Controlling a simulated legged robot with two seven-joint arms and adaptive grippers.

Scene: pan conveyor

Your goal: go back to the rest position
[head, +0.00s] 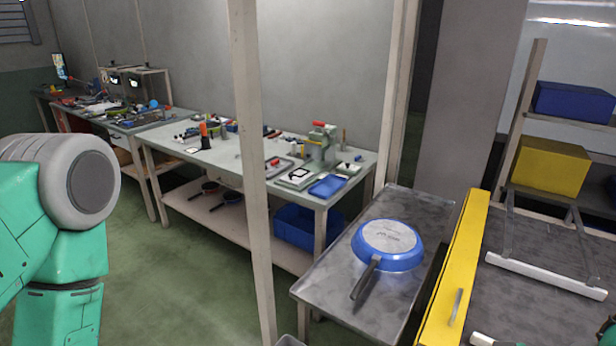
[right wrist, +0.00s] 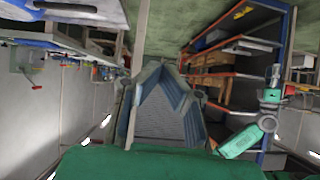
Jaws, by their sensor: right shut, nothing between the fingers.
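My left arm (head: 60,220), teal with a grey round joint, fills the left edge of the head view. Its gripper is outside the picture. Small teal and white parts show at the bottom right edge of the head view, too cut off to tell what they are. In the right wrist view, a teal part of me (right wrist: 160,164) spans the bottom. My right gripper is shut with nothing held; its fingertips are hard to pick out against the grey-blue shape in the middle. No object is in either arm's visible part.
A blue pan (head: 388,244) lies upside down on a metal table (head: 325,285), handle toward me. A yellow-edged conveyor (head: 455,270) stands to its right. A pale post (head: 250,150) rises before the workbench (head: 235,165). A shelf (head: 525,120) holds blue and yellow boxes. Green floor lies clear at left.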

